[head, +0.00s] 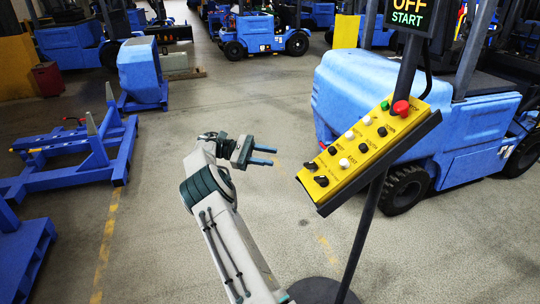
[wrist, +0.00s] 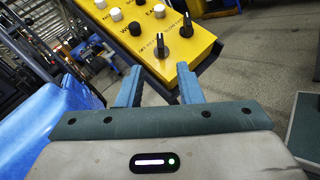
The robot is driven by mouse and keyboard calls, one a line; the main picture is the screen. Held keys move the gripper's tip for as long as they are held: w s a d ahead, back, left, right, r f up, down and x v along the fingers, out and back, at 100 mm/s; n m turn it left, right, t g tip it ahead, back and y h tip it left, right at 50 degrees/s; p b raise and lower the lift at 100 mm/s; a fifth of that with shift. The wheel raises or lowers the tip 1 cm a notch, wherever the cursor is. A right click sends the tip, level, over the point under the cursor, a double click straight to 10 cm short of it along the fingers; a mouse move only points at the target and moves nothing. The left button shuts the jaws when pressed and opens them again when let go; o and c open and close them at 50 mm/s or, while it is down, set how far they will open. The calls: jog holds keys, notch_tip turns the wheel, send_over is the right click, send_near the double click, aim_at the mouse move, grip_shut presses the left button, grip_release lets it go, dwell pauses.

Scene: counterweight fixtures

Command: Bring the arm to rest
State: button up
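My arm (head: 222,235) rises from the bottom of the head view, and my gripper (head: 264,156) is at its end, held in the air left of a yellow control panel (head: 352,158). The two blue fingers are parallel with a gap between them and nothing in it. In the wrist view my gripper (wrist: 159,90) also shows open, with the yellow panel (wrist: 150,45) beyond the fingertips. The fingers look apart from the panel, though the exact distance is hard to tell.
The panel carries black and white knobs, a green button (head: 385,105) and a red button (head: 401,108), on a dark pole (head: 366,235). A sign above reads OFF and START. A blue forklift (head: 350,85) stands behind. Blue frames (head: 75,160) stand left. Middle floor is clear.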

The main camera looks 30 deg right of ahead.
dwell(0.3)
jog(key=s+a+r+t+y, duration=0.4)
jog(key=s+r+t+y, duration=0.25)
jog(key=s, duration=0.35)
jog(key=s+a+f+m+t+y, duration=0.1)
jog(key=s+a+m+t+y, duration=0.2)
jog(key=s+a+t, duration=0.7)
jog(key=s+a+y, duration=0.2)
jog(key=s+a, duration=0.9)
jog(key=shift+a+f+m+t, duration=0.2)
jog(key=shift+a+m+t, duration=0.1)
jog(key=shift+a+t, duration=0.05)
